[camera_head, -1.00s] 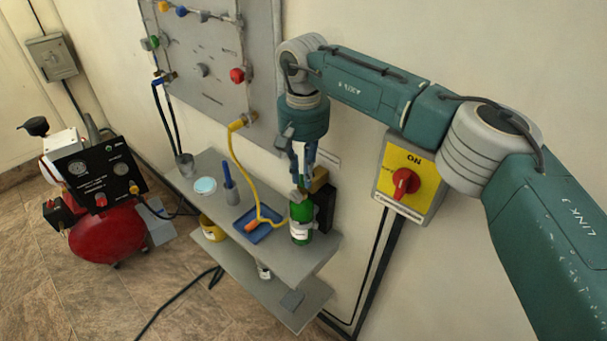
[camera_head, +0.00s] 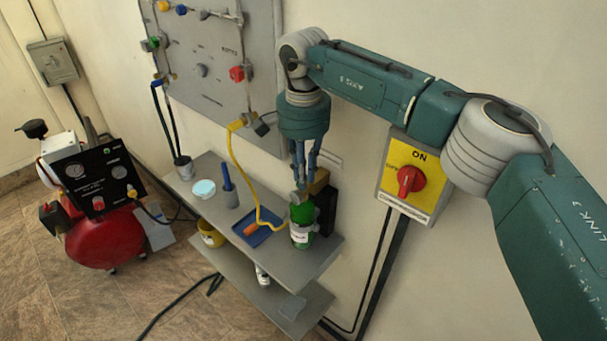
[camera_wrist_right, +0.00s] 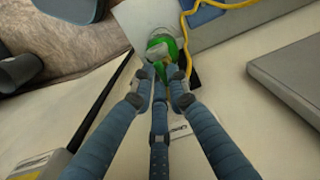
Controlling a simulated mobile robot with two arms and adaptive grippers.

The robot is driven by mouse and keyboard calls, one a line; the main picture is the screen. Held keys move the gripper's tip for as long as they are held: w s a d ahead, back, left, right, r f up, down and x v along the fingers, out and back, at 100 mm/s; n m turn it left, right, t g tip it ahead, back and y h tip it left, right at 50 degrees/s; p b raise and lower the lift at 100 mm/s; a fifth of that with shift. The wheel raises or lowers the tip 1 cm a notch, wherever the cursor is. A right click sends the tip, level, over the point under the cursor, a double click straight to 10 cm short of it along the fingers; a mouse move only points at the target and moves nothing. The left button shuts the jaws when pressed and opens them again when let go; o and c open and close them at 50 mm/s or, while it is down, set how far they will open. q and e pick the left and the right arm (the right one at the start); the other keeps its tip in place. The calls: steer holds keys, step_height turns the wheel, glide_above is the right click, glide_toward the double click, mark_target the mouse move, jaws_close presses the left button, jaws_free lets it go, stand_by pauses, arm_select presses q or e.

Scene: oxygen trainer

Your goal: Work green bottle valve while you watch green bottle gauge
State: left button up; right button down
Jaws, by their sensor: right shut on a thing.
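The green bottle (camera_head: 302,222) with a white label stands upright on the grey shelf near its right end, by the wall. My right gripper (camera_head: 300,188) points down from above with its fingers closed around the grey valve at the bottle's top. In the right wrist view the fingertips (camera_wrist_right: 162,78) meet at the valve, with the bottle's green shoulder (camera_wrist_right: 170,46) just beyond them. The fingers cover most of the valve. I cannot make out the bottle's gauge or its reading. My left gripper is not in view.
The grey shelf (camera_head: 308,262) also holds a blue tray (camera_head: 249,238), a yellow hose (camera_head: 235,170), a blue-handled tool in a cup (camera_head: 229,188) and a white dish (camera_head: 204,189). A yellow switch box (camera_head: 402,160) is on the wall to the right. A red compressor (camera_head: 105,236) stands left.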

steer(key=shift+r, duration=0.1)
stand_by(0.3)
steer(key=c, duration=1.7)
jaws_free()
steer(key=shift+d, duration=0.1)
step_height(320, 180, up, 12)
